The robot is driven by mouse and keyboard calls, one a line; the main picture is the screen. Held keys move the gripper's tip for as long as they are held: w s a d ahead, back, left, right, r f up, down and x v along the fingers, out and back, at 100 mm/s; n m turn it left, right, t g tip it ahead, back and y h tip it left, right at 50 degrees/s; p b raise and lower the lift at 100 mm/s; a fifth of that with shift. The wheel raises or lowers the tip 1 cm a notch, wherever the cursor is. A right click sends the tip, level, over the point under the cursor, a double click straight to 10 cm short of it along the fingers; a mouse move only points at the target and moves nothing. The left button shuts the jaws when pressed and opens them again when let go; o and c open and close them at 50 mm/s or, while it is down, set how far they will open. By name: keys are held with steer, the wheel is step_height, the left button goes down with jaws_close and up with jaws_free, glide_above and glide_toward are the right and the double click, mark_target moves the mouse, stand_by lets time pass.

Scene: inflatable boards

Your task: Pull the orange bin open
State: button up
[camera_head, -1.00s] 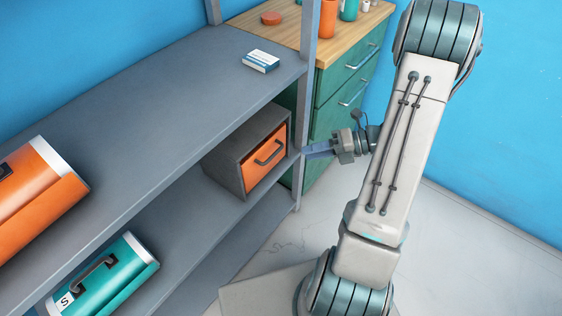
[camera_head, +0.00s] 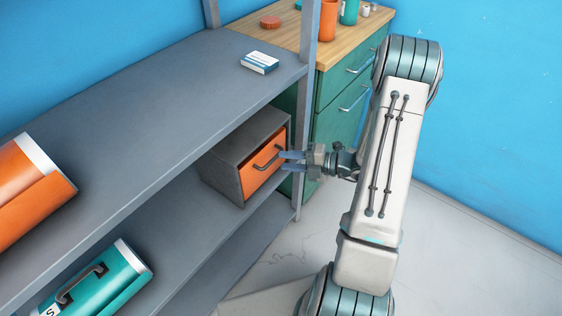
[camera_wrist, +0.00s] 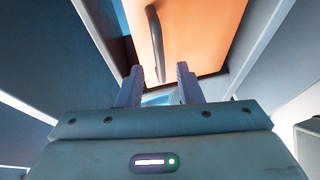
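The orange bin (camera_head: 257,176) is a drawer front with a dark bar handle (camera_head: 268,158), set in a grey box (camera_head: 226,169) on the middle shelf. The front looks closed or nearly flush with the box. My gripper (camera_head: 287,160) is in front of it, with its fingers pointing at the handle's right end. In the wrist view the orange front (camera_wrist: 200,30) fills the top and the handle (camera_wrist: 155,42) runs ahead of the fingers (camera_wrist: 158,82). The fingers are apart with a gap between them. Whether they touch the handle is unclear; nothing is held.
A grey shelf rack (camera_head: 150,110) surrounds the bin, with an upright post (camera_head: 303,110) close to my gripper. A green cabinet (camera_head: 345,105) stands behind. The floor at right is open.

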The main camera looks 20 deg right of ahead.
steer(key=shift+x, duration=1.35)
jaws_close()
